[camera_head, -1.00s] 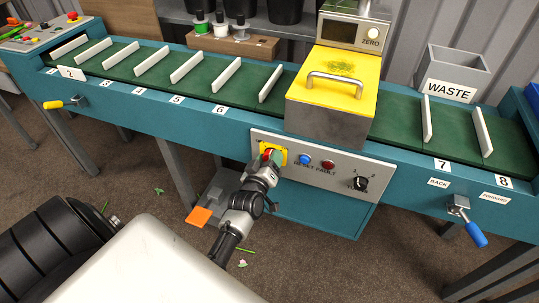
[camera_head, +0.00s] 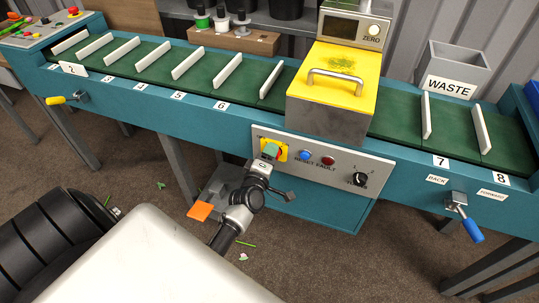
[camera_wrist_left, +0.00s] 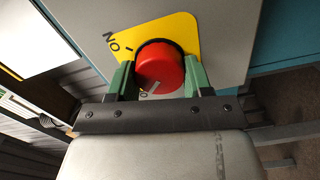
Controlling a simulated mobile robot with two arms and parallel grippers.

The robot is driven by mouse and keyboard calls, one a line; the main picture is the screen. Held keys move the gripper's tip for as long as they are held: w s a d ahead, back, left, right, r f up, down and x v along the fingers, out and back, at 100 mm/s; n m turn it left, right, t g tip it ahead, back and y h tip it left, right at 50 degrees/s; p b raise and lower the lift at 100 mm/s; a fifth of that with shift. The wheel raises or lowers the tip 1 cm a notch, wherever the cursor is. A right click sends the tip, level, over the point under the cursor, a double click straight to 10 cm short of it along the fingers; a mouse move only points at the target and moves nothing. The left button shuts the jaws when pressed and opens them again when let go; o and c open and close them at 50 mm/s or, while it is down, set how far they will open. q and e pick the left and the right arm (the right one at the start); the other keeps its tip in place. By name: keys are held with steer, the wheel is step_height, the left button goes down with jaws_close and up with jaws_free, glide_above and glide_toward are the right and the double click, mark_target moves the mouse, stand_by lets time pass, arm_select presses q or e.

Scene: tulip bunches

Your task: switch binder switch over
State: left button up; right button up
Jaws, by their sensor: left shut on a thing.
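The binder switch is a red round knob (camera_wrist_left: 160,67) on a yellow plate (camera_wrist_left: 183,27) marked "ON", on the grey control panel (camera_head: 340,170). My left gripper (camera_wrist_left: 157,78) is shut on the knob, with one green fingertip on each side of it. A white line shows on the knob's lower part in the left wrist view. In the head view, the left gripper (camera_head: 270,152) reaches the yellow plate (camera_head: 283,154) from below and covers most of the knob. My right gripper is not in view.
A blue button (camera_head: 305,155), a red fault lamp (camera_head: 328,160) and a black dial (camera_head: 359,179) sit to the right on the panel. The yellow-topped binder (camera_head: 310,105) stands above, on the green conveyor (camera_head: 390,125). A blue-handled lever (camera_head: 470,227) hangs at the right.

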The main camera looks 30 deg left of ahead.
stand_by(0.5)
arm_select(q)
steer(key=o, duration=0.9)
steer(key=shift+o, duration=0.2)
steer(key=v, duration=1)
steer(key=shift+s, duration=0.35)
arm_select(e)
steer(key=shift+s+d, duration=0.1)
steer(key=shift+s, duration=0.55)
arm_select(q)
steer(key=shift+d, duration=0.2)
